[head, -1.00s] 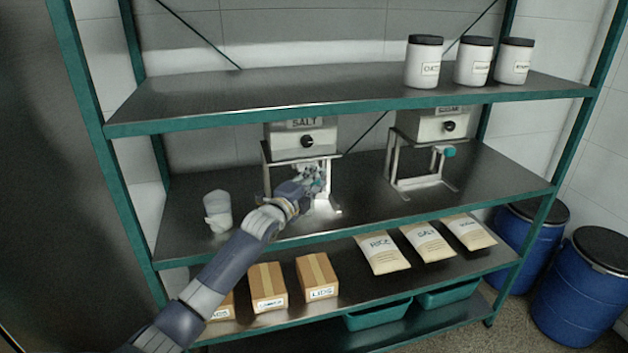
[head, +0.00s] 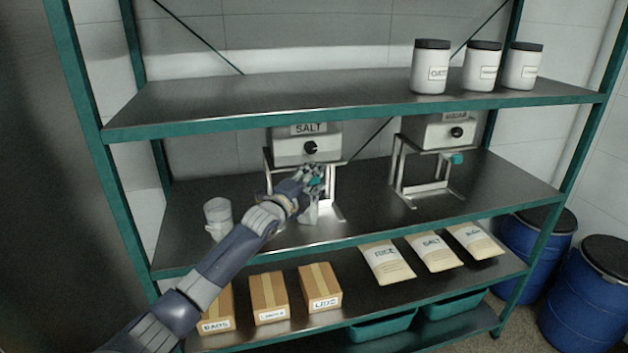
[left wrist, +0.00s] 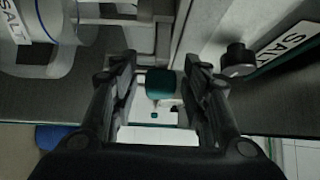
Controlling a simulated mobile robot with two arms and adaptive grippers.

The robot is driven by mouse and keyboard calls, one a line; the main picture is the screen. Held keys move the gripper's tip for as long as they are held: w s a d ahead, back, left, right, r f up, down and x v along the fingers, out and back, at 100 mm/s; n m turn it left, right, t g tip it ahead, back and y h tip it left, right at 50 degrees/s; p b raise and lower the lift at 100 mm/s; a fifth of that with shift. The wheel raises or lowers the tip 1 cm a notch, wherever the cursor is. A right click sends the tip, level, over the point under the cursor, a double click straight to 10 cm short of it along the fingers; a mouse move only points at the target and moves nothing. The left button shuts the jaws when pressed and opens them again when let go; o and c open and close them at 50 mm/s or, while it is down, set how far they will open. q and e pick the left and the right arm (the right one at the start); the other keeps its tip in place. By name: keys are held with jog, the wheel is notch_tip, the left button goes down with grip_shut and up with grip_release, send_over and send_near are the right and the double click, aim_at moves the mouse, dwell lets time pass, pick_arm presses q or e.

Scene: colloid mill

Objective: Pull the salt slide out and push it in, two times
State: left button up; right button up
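The salt dispenser (head: 292,151) is a grey box on a metal stand on the middle shelf. It has a SALT label and a black knob (head: 310,148). Its slide has a teal handle, seen in the left wrist view (left wrist: 165,87); in the head view my fingers largely cover it. My left gripper (head: 314,178) is at the front of the stand, just below the box. In the left wrist view its two dark fingers (left wrist: 163,92) stand on either side of the teal handle, with a gap showing on the left. My right gripper is not in view.
A similar dispenser (head: 427,131) with a teal handle (head: 457,158) stands to the right. A whitish cup (head: 217,214) stands at the left of the middle shelf. Jars (head: 431,67) are above; cartons (head: 268,294) and packets (head: 386,262) are below. The shelf's front edge passes under my arm.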

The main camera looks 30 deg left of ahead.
pick_arm(q)
jog(key=shift+s, duration=0.15)
jog(key=shift+s+d+f, duration=0.1)
jog(key=shift+s, duration=0.15)
jog(key=s, duration=1.1)
jog(key=shift+d, duration=0.35)
